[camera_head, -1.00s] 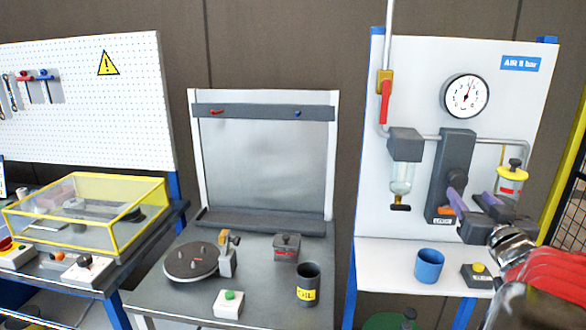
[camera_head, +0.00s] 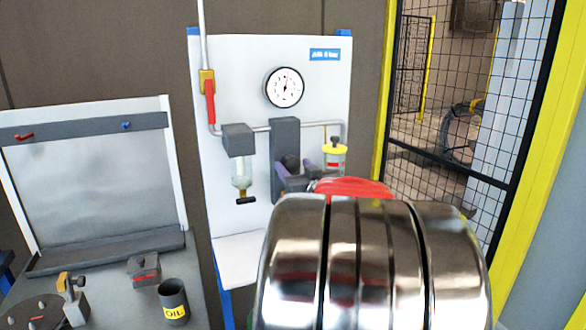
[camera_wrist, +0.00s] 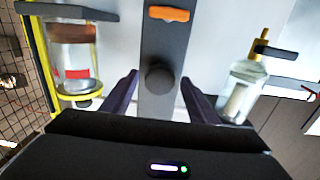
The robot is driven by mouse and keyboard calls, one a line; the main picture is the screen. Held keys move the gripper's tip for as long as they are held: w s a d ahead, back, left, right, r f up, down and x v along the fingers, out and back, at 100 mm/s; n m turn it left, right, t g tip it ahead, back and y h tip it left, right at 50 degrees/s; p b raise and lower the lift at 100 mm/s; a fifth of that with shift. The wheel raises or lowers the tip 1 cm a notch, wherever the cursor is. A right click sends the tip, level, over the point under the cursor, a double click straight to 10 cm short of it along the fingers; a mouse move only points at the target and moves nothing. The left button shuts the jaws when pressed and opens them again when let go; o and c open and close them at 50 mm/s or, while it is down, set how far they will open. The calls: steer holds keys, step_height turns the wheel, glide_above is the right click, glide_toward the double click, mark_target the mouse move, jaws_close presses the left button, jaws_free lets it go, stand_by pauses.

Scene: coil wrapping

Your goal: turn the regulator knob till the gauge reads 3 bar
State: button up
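The dark round regulator knob (camera_head: 291,161) sits on the front of the tall grey regulator block (camera_head: 284,128) on the white air panel. The knob (camera_wrist: 160,79) also shows in the wrist view. My gripper (camera_wrist: 160,84) is open, with one purple finger on each side of the knob and a gap on both sides. In the head view my gripper (camera_head: 293,174) is in front of the block's lower part. The round white gauge (camera_head: 284,88) hangs above the block. Its needle points nearly straight up; the numbers are too small to read.
A filter bowl (camera_head: 241,178) hangs left of the block, and a yellow-capped oiler (camera_head: 335,157) is on its right. A red lever (camera_head: 210,101) is on the pipe at left. My arm hides much of the shelf. A mesh fence (camera_head: 460,110) stands at right.

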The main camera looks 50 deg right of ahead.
steer(key=c, duration=1)
steer(key=shift+n, duration=0.4)
steer(key=n, duration=0.9)
steer(key=shift+f, duration=0.1)
steer(key=o, duration=1)
steer(key=shift+o, duration=0.2)
